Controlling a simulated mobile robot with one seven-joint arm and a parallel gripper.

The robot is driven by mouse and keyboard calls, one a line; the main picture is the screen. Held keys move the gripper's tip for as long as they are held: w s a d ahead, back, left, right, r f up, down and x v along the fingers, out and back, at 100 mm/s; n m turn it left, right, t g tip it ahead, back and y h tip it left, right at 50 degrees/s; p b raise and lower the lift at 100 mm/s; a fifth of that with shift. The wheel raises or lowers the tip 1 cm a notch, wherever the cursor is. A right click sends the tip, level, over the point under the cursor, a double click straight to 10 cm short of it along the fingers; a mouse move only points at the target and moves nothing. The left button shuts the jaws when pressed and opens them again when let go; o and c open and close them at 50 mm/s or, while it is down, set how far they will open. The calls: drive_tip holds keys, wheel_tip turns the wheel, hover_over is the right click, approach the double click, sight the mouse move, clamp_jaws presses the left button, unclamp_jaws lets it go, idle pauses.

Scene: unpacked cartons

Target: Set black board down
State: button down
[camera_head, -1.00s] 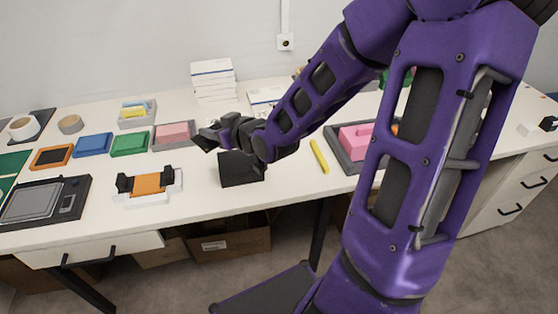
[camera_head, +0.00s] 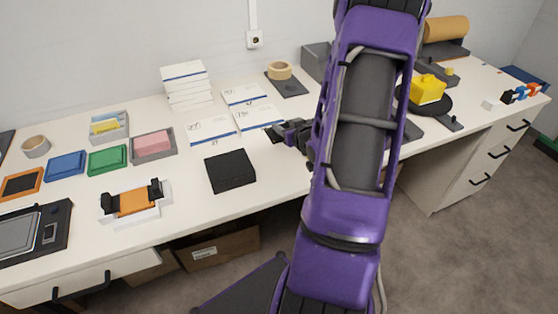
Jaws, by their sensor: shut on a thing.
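My gripper (camera_head: 292,132) is above the table, just left of my purple forearm, which hides part of it. It is shut on a thin dark piece, probably the black board (camera_head: 272,131), of which only a small part shows at the fingertips. I cannot tell whether this piece touches the table or the white booklets behind it. A black square block (camera_head: 230,171) lies flat on the white table (camera_head: 270,195), in front of and left of my gripper, apart from it.
White booklets (camera_head: 209,131) and a stack of white boxes (camera_head: 187,86) lie behind. A white holder with an orange piece (camera_head: 136,203) stands left. A tape roll (camera_head: 279,70) sits on a dark pad at the back. Bare table lies right of the block; my arm hides what is beyond.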

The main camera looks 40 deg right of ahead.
hover_over(288, 159)
wheel_tip(288, 159, down, 5)
drive_tip(key=shift+w+f+b, duration=0.1)
drive_tip(key=shift+b, duration=0.25)
drive_tip(key=shift+f, duration=2.55)
drive_tip(key=shift+f+b, duration=0.2)
drive_tip(key=shift+b, duration=0.2)
drive_tip(key=shift+c, duration=2.2)
unclamp_jaws()
